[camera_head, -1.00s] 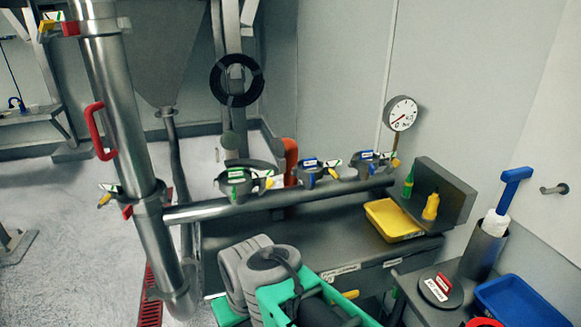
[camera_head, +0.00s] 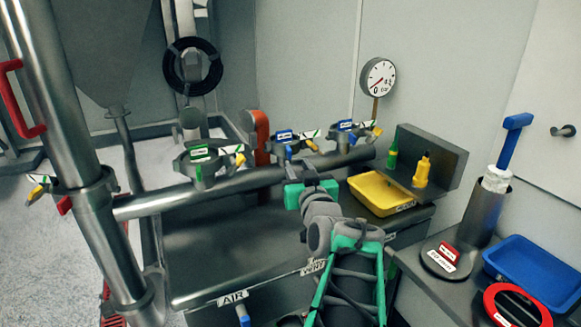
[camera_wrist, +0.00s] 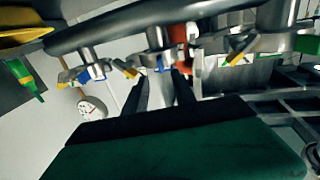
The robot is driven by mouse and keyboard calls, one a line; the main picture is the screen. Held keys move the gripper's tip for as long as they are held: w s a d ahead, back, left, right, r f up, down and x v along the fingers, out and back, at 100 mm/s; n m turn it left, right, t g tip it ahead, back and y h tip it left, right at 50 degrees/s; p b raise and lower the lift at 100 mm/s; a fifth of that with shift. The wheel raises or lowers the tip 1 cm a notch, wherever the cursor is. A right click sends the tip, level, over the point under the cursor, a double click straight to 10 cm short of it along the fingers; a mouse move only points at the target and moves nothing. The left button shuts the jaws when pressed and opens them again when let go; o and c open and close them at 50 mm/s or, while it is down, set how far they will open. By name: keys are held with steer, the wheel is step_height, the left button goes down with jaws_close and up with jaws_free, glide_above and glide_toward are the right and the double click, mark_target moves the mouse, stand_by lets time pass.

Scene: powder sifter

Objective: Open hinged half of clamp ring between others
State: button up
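Three grey clamp rings stand in a row along the horizontal steel pipe. The middle clamp ring (camera_head: 287,149), with a blue tag and a yellow-tipped handle, sits between a green-tagged ring (camera_head: 200,163) on the left and another blue-tagged ring (camera_head: 347,132) on the right. The middle ring also shows in the upside-down wrist view (camera_wrist: 160,61). My gripper (camera_head: 308,166) is just in front of and below the middle ring. In the wrist view its two dark fingers (camera_wrist: 161,83) are apart with nothing held between them. Whether they touch the ring cannot be told. The ring's hinge is not clear.
The horizontal pipe (camera_head: 225,187) runs below the rings. A gauge (camera_head: 378,77) stands behind. A blue tray (camera_head: 530,270) and a brush holder (camera_head: 481,220) are at far right.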

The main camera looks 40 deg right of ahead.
mark_target(290, 154)
steer(key=x, duration=0.7)
steer(key=shift+w+p, duration=0.2)
steer(key=shift+p, duration=0.2)
steer(key=shift+c, duration=0.5)
jaws_close()
stand_by(0.3)
